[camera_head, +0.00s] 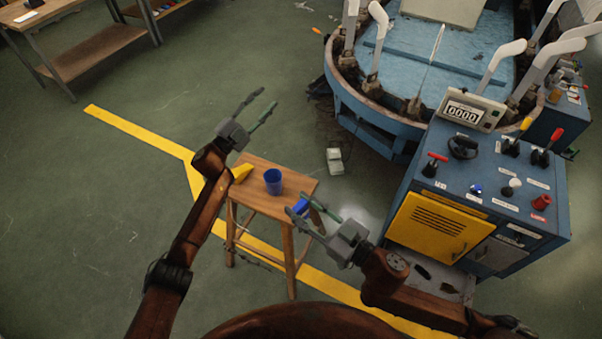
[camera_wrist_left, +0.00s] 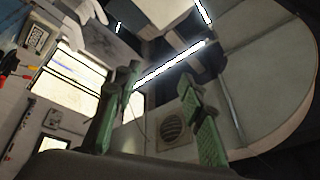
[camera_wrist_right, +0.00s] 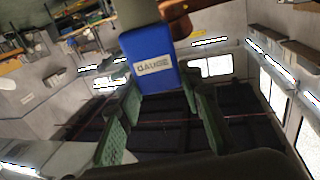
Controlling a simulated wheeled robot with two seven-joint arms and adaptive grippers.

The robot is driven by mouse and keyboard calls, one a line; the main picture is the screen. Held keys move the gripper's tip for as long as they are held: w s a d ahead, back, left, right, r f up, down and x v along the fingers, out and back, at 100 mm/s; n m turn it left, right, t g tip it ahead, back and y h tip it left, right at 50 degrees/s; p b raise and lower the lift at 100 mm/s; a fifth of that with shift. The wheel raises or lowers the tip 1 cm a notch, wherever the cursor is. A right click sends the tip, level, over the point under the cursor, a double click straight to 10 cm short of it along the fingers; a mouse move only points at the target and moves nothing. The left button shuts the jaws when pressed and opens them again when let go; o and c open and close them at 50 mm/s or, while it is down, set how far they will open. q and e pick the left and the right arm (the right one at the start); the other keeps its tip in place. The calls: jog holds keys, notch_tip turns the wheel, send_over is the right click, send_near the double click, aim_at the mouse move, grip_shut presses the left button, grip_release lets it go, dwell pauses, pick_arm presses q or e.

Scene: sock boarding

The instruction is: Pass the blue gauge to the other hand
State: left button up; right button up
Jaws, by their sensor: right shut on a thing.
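The blue gauge (camera_head: 301,206) is in my right gripper (camera_head: 303,209), near the stool's right front corner. In the right wrist view the blue gauge (camera_wrist_right: 152,60) shows a white label reading GAUGE and a grey part at its top. The green fingers of my right gripper (camera_wrist_right: 155,115) are on either side of its lower end. My left gripper (camera_head: 264,101) is up beyond the stool, its fingers spread and empty. In the left wrist view the left gripper (camera_wrist_left: 163,110) has nothing between its green fingers.
A wooden stool (camera_head: 262,205) stands between my arms with a blue cup (camera_head: 273,182) and a yellow object (camera_head: 241,172) on it. A blue control console (camera_head: 490,175) with levers is at right, near a round blue machine (camera_head: 400,60). A workbench (camera_head: 95,48) is at upper left.

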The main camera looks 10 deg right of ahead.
pick_arm(q)
jog(key=s+d+r+m+g+h, duration=0.4)
jog(key=s+d+r+m+g, duration=0.6)
jog(key=d, duration=0.3)
jog(key=s+d+r+m+g+y, duration=0.1)
jog(key=s+d+m+g+y, duration=0.3)
jog(key=s, duration=0.4)
jog(key=s+d+r+m+g+y, duration=0.1)
jog(key=s+d+m+g, duration=0.4)
jog(key=s, duration=0.3)
jog(key=m+t+y, duration=0.3)
jog(key=m+y, duration=0.3)
jog(key=y, duration=1)
send_near(301, 204)
jog(key=shift+s+a+f, duration=0.1)
jog(key=shift+a+f, duration=0.05)
jog(key=f, duration=0.3)
jog(key=s+f, duration=0.1)
jog(key=f, duration=0.3)
jog(key=s+f, duration=0.1)
jog(key=f, duration=0.3)
jog(key=shift+f, duration=0.1)
jog(key=shift+c, duration=0.3)
